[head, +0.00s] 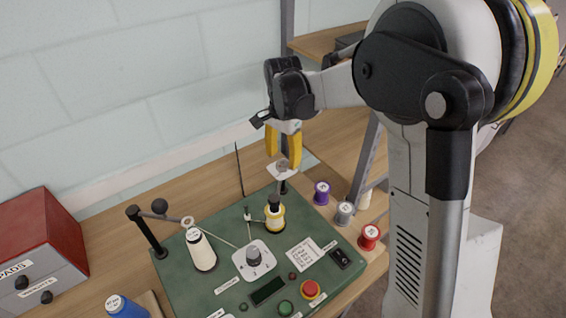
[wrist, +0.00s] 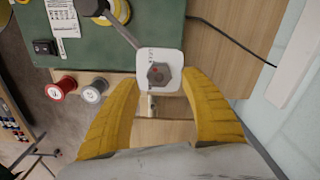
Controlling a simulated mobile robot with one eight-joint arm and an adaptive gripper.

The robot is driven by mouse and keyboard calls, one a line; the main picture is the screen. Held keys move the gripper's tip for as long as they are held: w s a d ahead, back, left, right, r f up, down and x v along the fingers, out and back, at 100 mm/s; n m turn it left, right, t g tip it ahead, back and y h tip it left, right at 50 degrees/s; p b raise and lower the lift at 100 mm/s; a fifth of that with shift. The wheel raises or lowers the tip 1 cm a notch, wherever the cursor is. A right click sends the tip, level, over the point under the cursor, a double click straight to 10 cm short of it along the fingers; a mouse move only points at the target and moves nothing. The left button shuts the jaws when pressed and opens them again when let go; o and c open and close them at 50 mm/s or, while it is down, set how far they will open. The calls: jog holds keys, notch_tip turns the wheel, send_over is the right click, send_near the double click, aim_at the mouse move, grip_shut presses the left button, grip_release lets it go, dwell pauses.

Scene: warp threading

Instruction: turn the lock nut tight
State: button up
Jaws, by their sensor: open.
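The lock nut (head: 283,164) is a grey hexagonal piece on a small white plate (head: 290,174) at the far edge of the green panel. My gripper (head: 284,158) has yellow fingers, is open and points down over the nut. In the wrist view the fingertips lie on either side of the plate, apart from the nut. I cannot tell the exact height gap.
The green panel (head: 190,285) carries a cream cone (head: 201,250), a yellow spool (head: 275,217), a dial (head: 254,257) and a red button (head: 310,290). Purple (head: 322,192), grey (head: 345,213) and red (head: 370,236) spools stand right. A red-topped drawer box (head: 38,250) stands left.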

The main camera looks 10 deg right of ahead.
aim_at(284, 164)
notch_tip(284, 164, up, 10)
jog(key=shift+f, duration=0.2)
jog(key=shift+s, duration=0.1)
jog(key=s+d+f+n+t+b, duration=0.1)
jog(key=s+f+n+t+b, duration=0.1)
jog(key=s, duration=0.5)
jog(key=s+d+f+n+t+b, duration=0.1)
jog(key=s+f+n+t+b, duration=0.1)
jog(key=s+n, duration=0.3)
jog(key=s+d+f+n+t+b, duration=0.1)
jog(key=s+f+n+t+b, duration=0.2)
jog(key=s, duration=0.8)
jog(key=shift+d+f+n, duration=0.2)
jog(key=shift+d+n, duration=0.05)
jog(key=shift+n, duration=0.15)
